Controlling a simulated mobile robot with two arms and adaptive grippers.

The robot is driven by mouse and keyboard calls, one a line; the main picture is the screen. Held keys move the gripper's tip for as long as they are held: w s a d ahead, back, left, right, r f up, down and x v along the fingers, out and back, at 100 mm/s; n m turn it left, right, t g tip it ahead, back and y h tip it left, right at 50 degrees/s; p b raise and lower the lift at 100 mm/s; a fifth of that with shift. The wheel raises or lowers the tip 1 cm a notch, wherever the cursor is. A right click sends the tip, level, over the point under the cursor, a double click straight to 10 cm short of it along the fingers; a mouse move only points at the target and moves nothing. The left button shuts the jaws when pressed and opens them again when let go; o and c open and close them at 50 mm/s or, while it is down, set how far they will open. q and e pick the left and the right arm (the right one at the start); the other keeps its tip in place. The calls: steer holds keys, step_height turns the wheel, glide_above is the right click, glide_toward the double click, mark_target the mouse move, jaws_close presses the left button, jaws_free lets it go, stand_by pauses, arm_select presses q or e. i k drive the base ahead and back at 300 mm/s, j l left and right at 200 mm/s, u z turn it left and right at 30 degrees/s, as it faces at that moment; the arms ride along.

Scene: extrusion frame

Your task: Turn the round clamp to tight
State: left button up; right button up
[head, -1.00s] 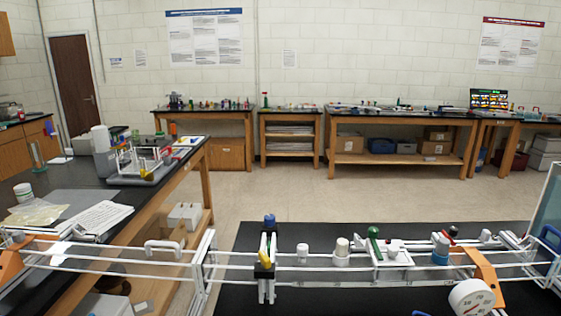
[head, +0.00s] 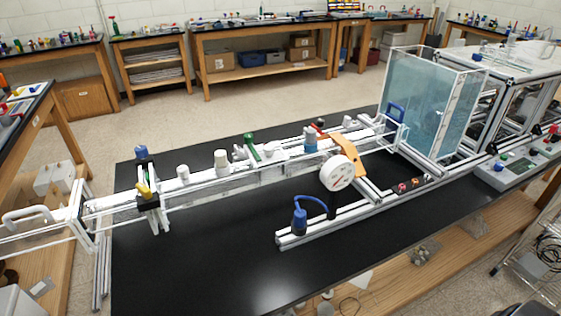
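A long white extrusion frame (head: 270,172) crosses the head view. A round white dial (head: 337,172) with red markings sits at an orange bracket (head: 352,152) on the frame's near side. Several knobs and fittings line the frame: a blue knob (head: 141,152) above a yellow lever (head: 144,189), white knobs (head: 183,173), a green-handled piece (head: 249,141) and a blue-grey fitting (head: 310,140). I cannot tell for certain which is the round clamp, nor whether it is loose or tight. Neither of my grippers is in view.
A black bench top (head: 215,265) lies under the frame, with clear room at its near left. A shorter rail (head: 340,220) holds a blue-capped part (head: 300,220) with a hose. A clear water tank (head: 430,100) stands at the right, beside a grey control box (head: 515,168).

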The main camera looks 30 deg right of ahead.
mark_target(141, 151)
steer(key=j+z, duration=0.3)
steer(key=k+j+z, duration=0.15)
steer(key=j+z, duration=0.15)
steer(key=k+j+z, duration=0.25)
steer(key=j, duration=0.15)
steer(key=i, duration=0.1)
